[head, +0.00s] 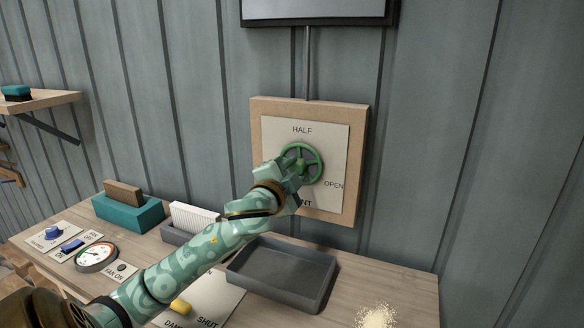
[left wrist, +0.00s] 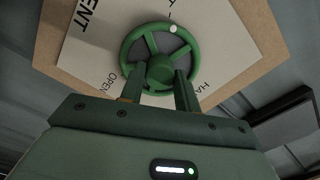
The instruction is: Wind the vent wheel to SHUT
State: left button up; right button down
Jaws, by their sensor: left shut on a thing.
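The green vent wheel (head: 302,164) is mounted on a white dial plate (head: 335,150) on a wooden board on the wall. HALF shows above the wheel and OPEN to its right; my arm hides the plate's left side, and no SHUT label shows on it. My left gripper (head: 290,168) is shut on the wheel. In the left wrist view its fingers (left wrist: 158,88) stand either side of the wheel's hub (left wrist: 160,68). A white dot (left wrist: 172,29) is on the rim, on the side away from HALF and OPEN. My right gripper is not in view.
Below, the wooden bench (head: 410,287) holds a grey tray (head: 285,275), a teal block holder (head: 128,212), a gauge (head: 96,257), a blue switch (head: 72,246), a yellow knob (head: 181,306) and spilled grains (head: 376,317). A dark screen frame (head: 320,20) hangs above the board.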

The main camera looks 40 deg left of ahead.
pick_arm(q)
jog(key=shift+r+n, duration=0.2)
jog(key=shift+n, duration=0.4)
jog(key=shift+p, duration=0.3)
jog(key=o, duration=1)
jog(key=shift+w+f, duration=0.15)
jog(key=shift+w, duration=0.1)
